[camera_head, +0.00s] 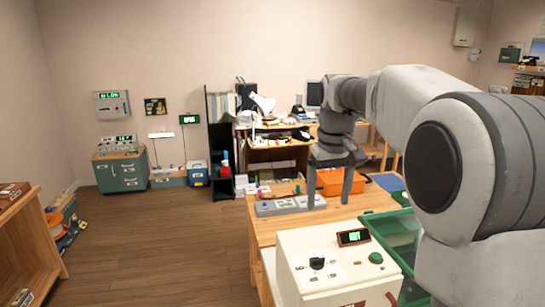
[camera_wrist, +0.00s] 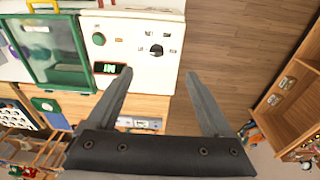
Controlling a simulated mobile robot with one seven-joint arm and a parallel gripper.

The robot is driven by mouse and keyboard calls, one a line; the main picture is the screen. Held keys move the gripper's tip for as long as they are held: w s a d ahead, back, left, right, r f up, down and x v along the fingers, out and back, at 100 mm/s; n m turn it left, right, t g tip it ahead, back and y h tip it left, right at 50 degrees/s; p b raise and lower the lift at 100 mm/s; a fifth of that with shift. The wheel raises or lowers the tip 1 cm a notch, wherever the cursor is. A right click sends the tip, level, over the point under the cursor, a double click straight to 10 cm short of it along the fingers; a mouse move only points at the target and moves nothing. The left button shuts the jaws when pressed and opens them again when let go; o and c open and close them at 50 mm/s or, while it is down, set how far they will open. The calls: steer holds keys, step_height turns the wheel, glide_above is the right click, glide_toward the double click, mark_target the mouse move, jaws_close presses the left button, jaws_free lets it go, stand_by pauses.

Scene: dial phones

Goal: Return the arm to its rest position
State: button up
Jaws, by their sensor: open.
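My gripper (camera_head: 328,200) hangs at the end of my bent arm, over the wooden table in the head view. Its two fingers are spread apart with nothing between them. In the wrist view the open gripper (camera_wrist: 160,95) shows its two dark fingers, with the white control box and the floor beyond them. My white and grey arm fills the right side of the head view and hides part of the table and the room behind it.
A white box (camera_head: 320,265) with a black knob, a green button and a small display stands at the near table edge. A green-framed bin (camera_head: 395,235) is beside it. A grey panel (camera_head: 280,206) lies on the wooden table (camera_head: 262,232). Open floor (camera_head: 170,240) lies left.

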steer(key=s+r+m+t, duration=0.1)
steer(key=s+r+t, duration=0.1)
steer(key=s, duration=1.4)
steer(key=s+f+t, duration=0.1)
steer(key=s+f, duration=0.2)
steer(key=s, duration=0.2)
steer(key=s+f+m+t, duration=0.1)
steer(key=s+f, duration=0.2)
steer(key=s, duration=0.3)
steer(key=shift+f, duration=0.25)
